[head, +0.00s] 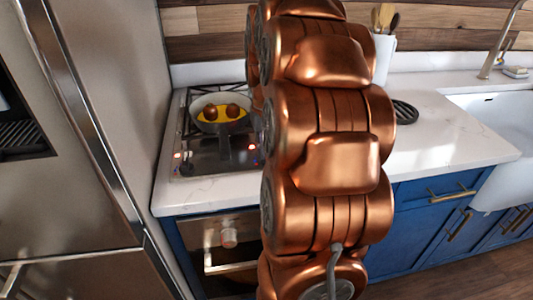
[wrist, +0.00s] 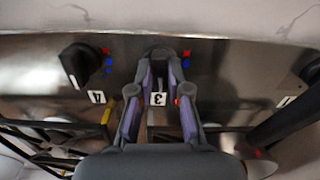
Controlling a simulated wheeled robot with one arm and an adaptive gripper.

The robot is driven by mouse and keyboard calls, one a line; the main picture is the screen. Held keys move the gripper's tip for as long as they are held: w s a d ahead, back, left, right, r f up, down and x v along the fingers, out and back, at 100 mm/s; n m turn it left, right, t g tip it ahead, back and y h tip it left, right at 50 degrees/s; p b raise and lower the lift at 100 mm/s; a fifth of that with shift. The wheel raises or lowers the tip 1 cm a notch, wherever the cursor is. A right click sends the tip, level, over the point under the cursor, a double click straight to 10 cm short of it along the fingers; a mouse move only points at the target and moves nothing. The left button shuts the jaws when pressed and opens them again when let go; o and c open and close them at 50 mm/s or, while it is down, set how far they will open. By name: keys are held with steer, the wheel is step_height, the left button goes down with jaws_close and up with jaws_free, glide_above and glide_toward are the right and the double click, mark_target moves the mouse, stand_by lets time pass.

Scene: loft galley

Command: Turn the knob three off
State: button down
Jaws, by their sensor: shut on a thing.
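In the wrist view, knob three (wrist: 158,52) is a dark knob on the steel panel, partly covered by my fingers, with a label reading 3 beside it. My gripper (wrist: 159,70) is shut on it, one finger on each side. Red and blue marks show beside the knob. In the head view my copper arm hides the gripper and this knob.
Another black knob (wrist: 75,65) by the label 4 is at left in the wrist view, and a dark knob (wrist: 311,72) shows at the right edge. A pan (head: 222,116) with two brown round things stands on the cooktop (head: 195,155). A fridge (head: 115,60) is close at left.

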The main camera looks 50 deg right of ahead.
steer(key=shift+m, duration=0.5)
steer(key=c, duration=1.1)
jaws_free()
steer(key=shift+r, duration=6)
